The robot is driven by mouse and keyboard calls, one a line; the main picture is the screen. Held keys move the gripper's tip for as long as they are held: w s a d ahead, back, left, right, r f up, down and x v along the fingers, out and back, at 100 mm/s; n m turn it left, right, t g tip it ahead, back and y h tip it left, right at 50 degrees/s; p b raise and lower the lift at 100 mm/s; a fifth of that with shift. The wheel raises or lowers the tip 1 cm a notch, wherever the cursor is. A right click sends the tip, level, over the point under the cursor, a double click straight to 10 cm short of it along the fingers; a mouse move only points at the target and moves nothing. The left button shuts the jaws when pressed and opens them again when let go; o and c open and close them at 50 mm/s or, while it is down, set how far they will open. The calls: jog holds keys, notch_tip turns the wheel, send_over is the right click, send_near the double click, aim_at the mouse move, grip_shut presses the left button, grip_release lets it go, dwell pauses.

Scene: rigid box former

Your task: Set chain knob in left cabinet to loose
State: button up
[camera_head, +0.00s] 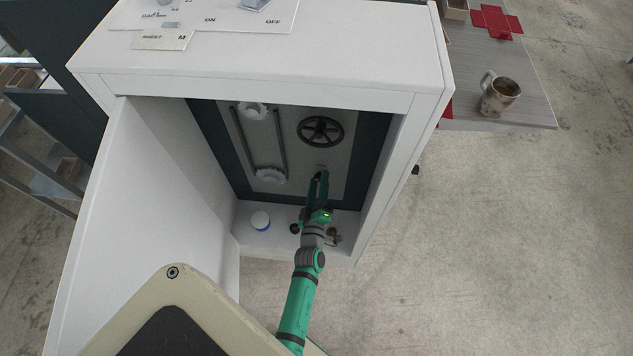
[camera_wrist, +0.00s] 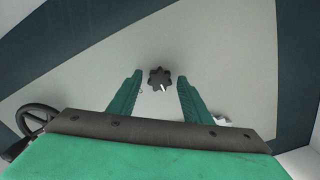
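The left cabinet (camera_head: 420,75) is white and its door (camera_head: 130,220) stands open. My gripper (camera_head: 318,175) reaches inside, in front of the grey back panel. In the wrist view my gripper (camera_wrist: 158,82) is open, its two green fingers apart. A small dark lobed knob (camera_wrist: 160,79) with a white pointer mark sits on the panel between and just beyond the fingertips. The fingers show a gap on each side of it. The pointer mark points down and slightly right in the wrist view. In the head view the gripper mostly hides this knob.
A black handwheel (camera_head: 320,131) and two pale sprockets (camera_head: 270,175) joined by a chain track are on the panel. A white and blue round container (camera_head: 260,220) stands on the cabinet floor. A mug (camera_head: 499,97) stands on the table at right.

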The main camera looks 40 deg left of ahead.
dwell(0.3)
jog(key=v, duration=1)
jog(key=shift+s+d, duration=0.2)
jog(key=shift+s, duration=0.15)
jog(key=s+d+r+m+h, duration=0.4)
jog(key=s+d+r+m, duration=0.4)
jog(key=d, duration=0.4)
jog(key=s+d+r+m+h, duration=0.5)
jog(key=s+d+r+m, duration=0.4)
jog(key=s+d, duration=0.2)
jog(key=shift+s+d+m+h, duration=0.15)
jog(key=shift+d+m+h, duration=0.2)
jog(key=shift+d, duration=0.75)
